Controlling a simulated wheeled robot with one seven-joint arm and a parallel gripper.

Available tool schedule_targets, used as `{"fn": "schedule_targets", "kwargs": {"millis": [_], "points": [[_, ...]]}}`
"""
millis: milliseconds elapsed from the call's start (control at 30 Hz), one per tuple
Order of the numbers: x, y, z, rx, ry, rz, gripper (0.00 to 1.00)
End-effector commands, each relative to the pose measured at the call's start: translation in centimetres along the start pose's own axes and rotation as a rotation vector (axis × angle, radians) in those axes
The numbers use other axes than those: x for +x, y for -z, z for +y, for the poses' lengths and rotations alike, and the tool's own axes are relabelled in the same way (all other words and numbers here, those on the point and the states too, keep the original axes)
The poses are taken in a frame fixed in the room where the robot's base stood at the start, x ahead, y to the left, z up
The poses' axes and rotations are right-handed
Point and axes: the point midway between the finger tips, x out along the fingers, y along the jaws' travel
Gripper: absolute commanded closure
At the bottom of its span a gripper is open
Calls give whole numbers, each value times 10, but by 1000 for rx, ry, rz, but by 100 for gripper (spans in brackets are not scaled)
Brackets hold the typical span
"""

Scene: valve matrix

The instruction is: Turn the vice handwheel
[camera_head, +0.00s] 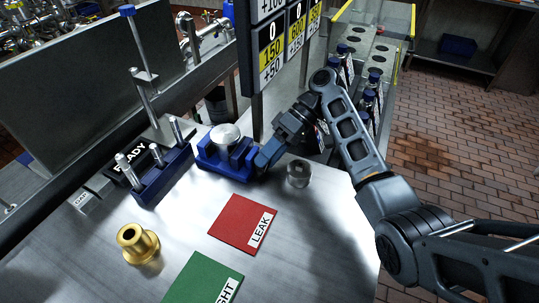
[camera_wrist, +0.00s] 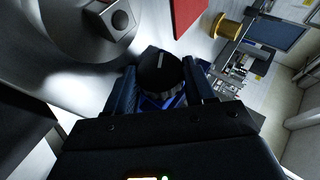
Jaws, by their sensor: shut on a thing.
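The blue vice (camera_head: 222,160) stands on the metal bench with a silver round part (camera_head: 226,134) seated between its jaws. My gripper (camera_head: 264,161) is at the vice's right end. In the wrist view, the black round handwheel (camera_wrist: 160,72) with a white mark sits between the two fingers, and my gripper is shut on it. In the head view the handwheel is hidden by my gripper.
A small metal cylinder (camera_head: 298,174) stands close to the right of my gripper. A red LEAK card (camera_head: 242,222), a green card (camera_head: 203,280) and a brass fitting (camera_head: 138,243) lie in front. A blue rack (camera_head: 162,177) with metal pins is at left. A number board (camera_head: 280,48) rises behind.

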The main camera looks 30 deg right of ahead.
Motion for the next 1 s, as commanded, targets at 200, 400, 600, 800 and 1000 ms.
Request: {"fn": "schedule_targets", "kwargs": {"millis": [200,400,600,800,1000], "points": [[0,0,0,4,7,2,77],[0,0,0,4,6,3,77],[0,0,0,3,6,2,29],[0,0,1,4,5,2,20],[0,0,2,5,4,2,20]]}}
